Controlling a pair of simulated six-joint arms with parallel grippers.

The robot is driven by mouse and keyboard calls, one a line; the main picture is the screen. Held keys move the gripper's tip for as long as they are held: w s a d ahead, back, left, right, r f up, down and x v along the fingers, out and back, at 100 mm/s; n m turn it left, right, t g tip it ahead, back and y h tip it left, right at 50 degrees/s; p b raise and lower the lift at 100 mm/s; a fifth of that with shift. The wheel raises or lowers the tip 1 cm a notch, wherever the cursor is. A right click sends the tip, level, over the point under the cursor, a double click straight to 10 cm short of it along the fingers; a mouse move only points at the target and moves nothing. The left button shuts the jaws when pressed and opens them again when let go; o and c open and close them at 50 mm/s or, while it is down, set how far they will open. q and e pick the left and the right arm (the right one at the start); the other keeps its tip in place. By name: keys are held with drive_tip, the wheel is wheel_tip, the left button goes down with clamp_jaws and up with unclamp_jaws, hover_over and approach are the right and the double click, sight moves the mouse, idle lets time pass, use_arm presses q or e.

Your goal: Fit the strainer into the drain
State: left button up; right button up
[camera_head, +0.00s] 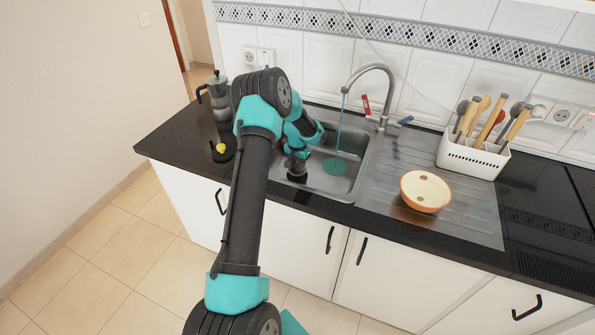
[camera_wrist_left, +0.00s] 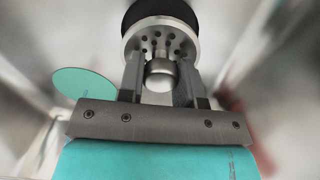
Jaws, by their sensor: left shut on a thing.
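My left gripper (camera_head: 297,168) points down inside the left part of the steel sink (camera_head: 352,190). In the left wrist view its two fingers (camera_wrist_left: 160,88) are shut on the knob of a round metal strainer (camera_wrist_left: 180,36) with holes in its plate. A dark round shape (camera_wrist_left: 160,10) shows just beyond the strainer; I cannot tell whether the strainer sits in the drain or is above it. In the head view the gripper hides most of the strainer. My right gripper is not in view.
The tap (camera_head: 375,70) runs a thin stream onto a flat teal disc (camera_head: 335,167) right of the gripper. A moka pot (camera_head: 219,98) and a yellow item (camera_head: 221,148) stand left. A bowl (camera_head: 425,191) and utensil holder (camera_head: 471,158) are on the right.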

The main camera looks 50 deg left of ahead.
use_arm(q)
drive_tip(key=shift+f, duration=1.85)
drive_tip(key=shift+f, duration=0.15)
drive_tip(key=o, duration=0.9)
drive_tip(key=shift+o, duration=0.2)
wheel_tip(320, 180, up, 12)
drive_tip(key=shift+r, duration=0.2)
